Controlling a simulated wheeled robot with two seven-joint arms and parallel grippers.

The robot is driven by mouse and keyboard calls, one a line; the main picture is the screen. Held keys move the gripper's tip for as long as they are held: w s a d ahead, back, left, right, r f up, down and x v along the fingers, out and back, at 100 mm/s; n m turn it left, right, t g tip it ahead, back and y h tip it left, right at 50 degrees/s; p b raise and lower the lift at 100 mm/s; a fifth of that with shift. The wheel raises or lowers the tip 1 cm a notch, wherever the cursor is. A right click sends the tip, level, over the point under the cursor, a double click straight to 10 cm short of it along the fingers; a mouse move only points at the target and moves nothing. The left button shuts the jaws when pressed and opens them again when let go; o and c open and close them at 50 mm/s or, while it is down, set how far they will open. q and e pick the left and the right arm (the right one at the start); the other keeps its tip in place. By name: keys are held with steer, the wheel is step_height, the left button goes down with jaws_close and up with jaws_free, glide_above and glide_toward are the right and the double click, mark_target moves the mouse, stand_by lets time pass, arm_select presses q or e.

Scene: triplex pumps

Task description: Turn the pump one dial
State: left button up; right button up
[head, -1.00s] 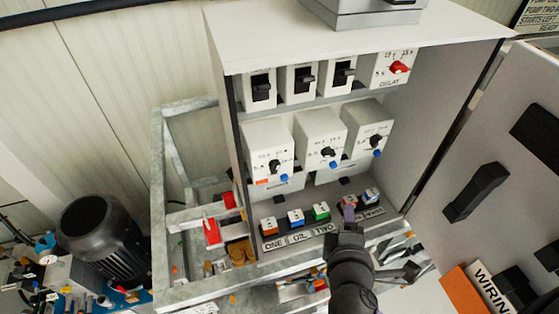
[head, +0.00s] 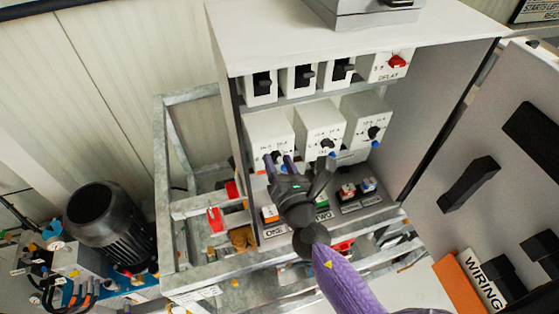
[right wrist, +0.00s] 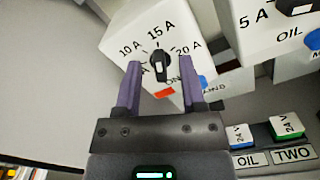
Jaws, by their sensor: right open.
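The pump one dial (right wrist: 159,65) is a black knob with a pale mark on a white box (head: 266,126), the leftmost of the middle row. The box reads 10 A, 15 A and 20 A, and has an orange label and a blue button beneath. My right gripper (head: 278,158) is open in front of this box. In the right wrist view its purple fingers (right wrist: 162,63) appear on either side of the dial, with a gap to each side. How far the tips reach along the dial is unclear. In the head view the gripper largely hides the dial. My left gripper is not in view.
Two similar boxes (head: 320,124) stand to the right, with black switches (head: 303,78) and a red delay dial (head: 397,62) above. Small colored buttons (head: 347,190) line the shelf below. The open cabinet door (head: 500,150) is at right, a motor (head: 105,222) at left.

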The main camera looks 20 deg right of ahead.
steer(key=shift+c, duration=0.3)
jaws_close()
steer(key=shift+m, duration=0.3)
steer(key=m+b, duration=0.1)
steer(key=m, duration=0.2)
steer(key=shift+f+m+b, duration=0.1)
steer(key=shift+m+b, duration=0.2)
steer(key=shift+m, duration=0.1)
steer(key=m+b, duration=0.1)
steer(key=m, duration=0.4)
steer(key=shift+m, duration=0.3)
steer(key=shift+o, duration=0.3)
jaws_free()
